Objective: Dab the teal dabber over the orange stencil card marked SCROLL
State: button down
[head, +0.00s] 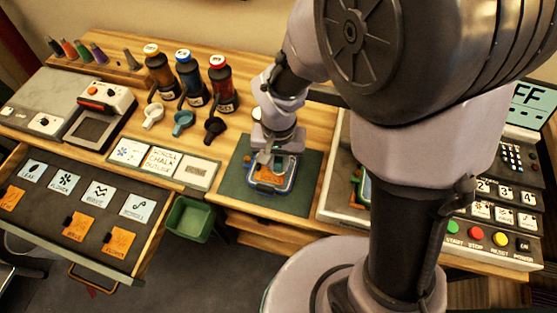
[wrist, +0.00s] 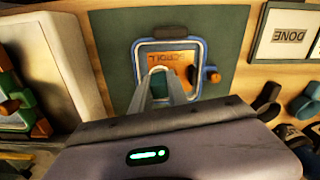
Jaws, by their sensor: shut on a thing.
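The orange stencil card marked SCROLL (wrist: 175,60) lies inside a blue-rimmed frame (wrist: 198,52) on a dark green mat (wrist: 116,50). In the head view, the card (head: 264,180) shows partly below my gripper (head: 266,160).
White, blue-grey and black handled things (head: 183,123) lie before several bottles (head: 221,85). A drawer (head: 90,212) of cards is open at the left, beside a green bin (head: 189,219). A tray marked DONE (head: 197,172) borders the mat. A machine stands right of it.

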jog(key=shift+f+b, duration=0.45)
jog(key=shift+f, duration=0.05)
dwell(1.1)
notch_tip(320, 180, up, 7)
jog(key=p, duration=0.6)
jog(key=shift+r, duration=0.15)
jog(key=f+b, duration=0.1)
jog(key=f, duration=0.1)
jog(key=f+b, duration=0.2)
jog(key=w+a+f+b, duration=0.1)
jog(key=f+b, duration=0.1)
jog(key=shift+f, duration=0.1)
jog(key=shift+f+b, duration=0.55)
dwell(1.3)
dwell(0.5)
